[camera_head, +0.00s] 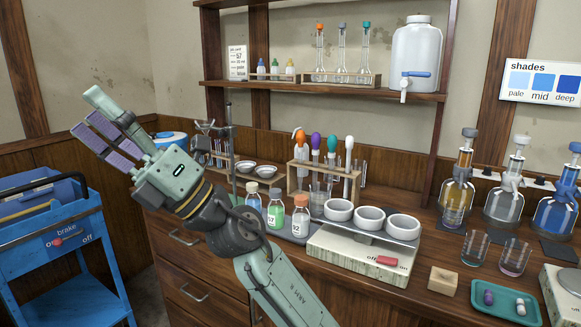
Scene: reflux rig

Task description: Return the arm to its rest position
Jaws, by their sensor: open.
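My arm rises from the bottom of the picture and bends to the upper left, in front of the bench. My gripper (88,118) is at the left, pointing up and left, with its fingers apart and nothing between them. It is clear of the bench top, over the gap between the blue cart and the drawers. My forearm passes close in front of the small capped bottles and hides part of the bench edge.
A blue cart (62,232) stands at the left. Glass flasks (503,203) and a green tray (493,309) are at the right. A wall shelf (420,96) hangs above.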

